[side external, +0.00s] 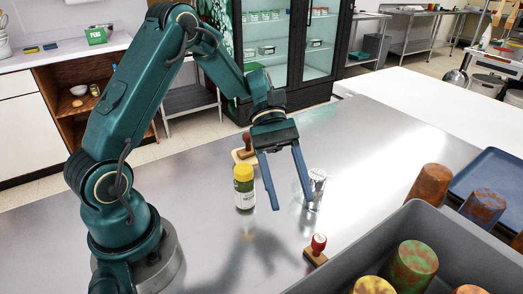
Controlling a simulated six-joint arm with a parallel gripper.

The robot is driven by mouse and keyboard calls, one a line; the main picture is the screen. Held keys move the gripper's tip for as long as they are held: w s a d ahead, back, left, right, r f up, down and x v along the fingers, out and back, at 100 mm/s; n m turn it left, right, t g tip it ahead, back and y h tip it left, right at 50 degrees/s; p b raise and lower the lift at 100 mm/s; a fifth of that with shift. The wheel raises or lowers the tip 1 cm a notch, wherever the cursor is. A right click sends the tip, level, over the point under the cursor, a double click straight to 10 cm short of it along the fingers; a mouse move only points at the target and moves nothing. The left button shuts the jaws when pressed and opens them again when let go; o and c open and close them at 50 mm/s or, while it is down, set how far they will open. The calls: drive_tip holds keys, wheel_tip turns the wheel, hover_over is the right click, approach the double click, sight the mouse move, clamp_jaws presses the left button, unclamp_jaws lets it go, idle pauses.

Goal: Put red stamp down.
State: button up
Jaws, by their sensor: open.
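The red stamp (317,246) stands upright on the steel counter (203,221), close to the near left edge of the grey bin. It has a round red knob on a wooden base. My gripper (291,202) is open and empty above the counter, up and to the left of the red stamp and apart from it. Its two blue fingers point down, spread wide, with a clear glass (316,188) just beside the right finger in the picture.
A yellow-capped bottle (244,188) stands left of my gripper. A wooden-handled stamp (246,147) is behind it. The grey bin (458,236) at lower right holds several stained cups. More cups and a blue tray (490,172) lie beyond. The counter's front left is clear.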

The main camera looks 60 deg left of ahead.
drive_tip(key=s+a+r+m+t+y, duration=0.4)
drive_tip(key=s+r+m+t+y, duration=0.3)
drive_tip(key=s+m+y, duration=0.3)
drive_tip(key=shift+a+m+t, duration=0.25)
drive_tip(key=shift+m+t, duration=0.55)
drive_tip(key=shift+m, duration=0.8)
